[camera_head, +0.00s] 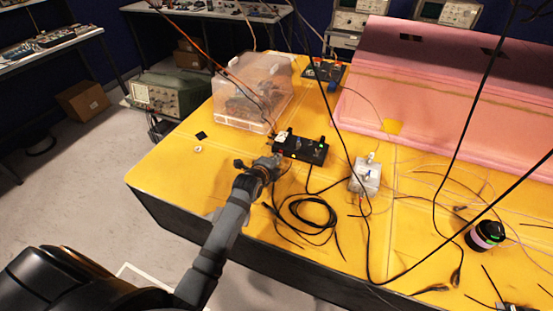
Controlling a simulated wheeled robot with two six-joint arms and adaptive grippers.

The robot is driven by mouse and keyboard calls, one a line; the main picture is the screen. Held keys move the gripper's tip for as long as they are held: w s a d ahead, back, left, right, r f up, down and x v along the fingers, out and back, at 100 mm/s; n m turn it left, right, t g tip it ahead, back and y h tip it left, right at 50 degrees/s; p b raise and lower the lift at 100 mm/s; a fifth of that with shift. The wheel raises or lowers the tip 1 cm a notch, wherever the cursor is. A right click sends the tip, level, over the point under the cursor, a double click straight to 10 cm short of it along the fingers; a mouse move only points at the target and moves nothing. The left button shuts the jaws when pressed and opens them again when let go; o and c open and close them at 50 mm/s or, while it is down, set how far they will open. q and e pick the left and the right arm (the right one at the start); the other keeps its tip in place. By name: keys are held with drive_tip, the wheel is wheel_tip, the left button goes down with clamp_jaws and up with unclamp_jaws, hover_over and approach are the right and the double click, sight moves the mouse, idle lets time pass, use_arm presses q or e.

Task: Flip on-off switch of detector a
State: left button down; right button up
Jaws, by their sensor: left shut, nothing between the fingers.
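A black box with small knobs, connectors and a green light (302,149) sits on the yellow table; it may be detector a, but no label is readable. A similar dark box (323,72) stands farther back. My left gripper (274,163) is shut and empty, at the left front end of the nearer black box. Whether it touches the box I cannot tell, and the switch itself is too small to make out. My right gripper is not in view.
A clear plastic bin (252,88) stands behind the black box. A silver box (365,176) with cables is to its right. A coiled black cable (306,214) lies in front. Hanging wires cross the view. Pink foam (440,90) fills the back right.

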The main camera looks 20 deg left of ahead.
use_arm(q)
drive_tip(key=shift+w+f, duration=0.35)
drive_tip(key=shift+s+r+t+b, duration=0.1)
drive_tip(key=shift+t+b, duration=0.3)
drive_tip(key=shift+b, duration=0.05)
drive_tip(key=shift+r+p, duration=1)
drive_tip(key=shift+p, duration=0.1)
drive_tip(key=shift+f, duration=0.15)
